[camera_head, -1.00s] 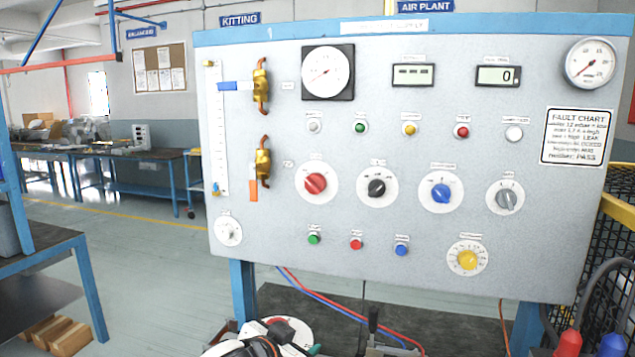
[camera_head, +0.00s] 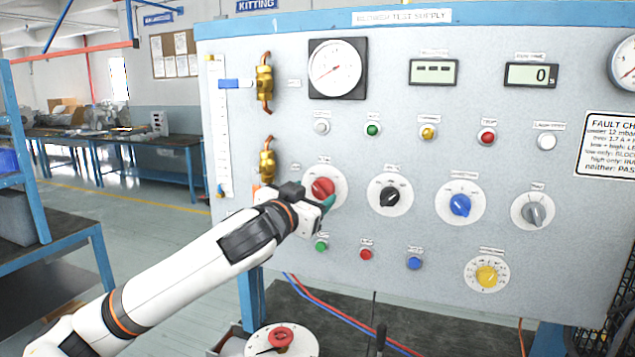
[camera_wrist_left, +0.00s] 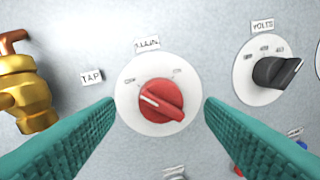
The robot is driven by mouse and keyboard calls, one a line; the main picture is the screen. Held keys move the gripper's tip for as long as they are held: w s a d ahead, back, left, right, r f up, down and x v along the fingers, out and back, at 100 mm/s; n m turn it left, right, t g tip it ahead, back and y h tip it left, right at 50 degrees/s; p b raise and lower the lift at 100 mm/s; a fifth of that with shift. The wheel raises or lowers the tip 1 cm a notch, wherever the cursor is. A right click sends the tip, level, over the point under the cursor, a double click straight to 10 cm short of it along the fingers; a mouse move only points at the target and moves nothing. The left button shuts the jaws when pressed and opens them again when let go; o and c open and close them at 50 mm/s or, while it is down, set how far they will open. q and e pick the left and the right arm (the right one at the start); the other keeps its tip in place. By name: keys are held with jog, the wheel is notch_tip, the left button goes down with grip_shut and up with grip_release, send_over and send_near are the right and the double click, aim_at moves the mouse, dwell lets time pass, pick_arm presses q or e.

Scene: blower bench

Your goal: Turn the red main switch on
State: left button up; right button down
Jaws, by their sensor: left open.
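The red main switch (camera_head: 322,189) is a rotary knob on a round white plate on the grey panel. In the left wrist view the knob (camera_wrist_left: 162,101) sits centred between my fingers, its white mark pointing to the upper left, towards the left of two small labels too blurred to read. My left gripper (camera_head: 326,203) is at the panel by the switch and partly covers its plate in the head view. Its green fingers (camera_wrist_left: 159,104) are open, one on each side of the knob, with a visible gap to it on both sides. My right gripper is not in view.
A black knob (camera_head: 390,196) is to the right of the switch, with blue (camera_head: 459,205) and grey (camera_head: 535,212) knobs beyond. A brass valve (camera_head: 267,163) is close on the left. Green (camera_head: 321,246) and red (camera_head: 366,254) buttons sit below.

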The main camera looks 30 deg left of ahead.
aim_at(319, 190)
pick_arm(q)
jog(key=shift+w+a+p, duration=0.2)
jog(key=shift+w+p, duration=0.15)
jog(key=shift+w, duration=1.3)
jog(key=c, duration=1)
jog(key=shift+o, duration=0.2)
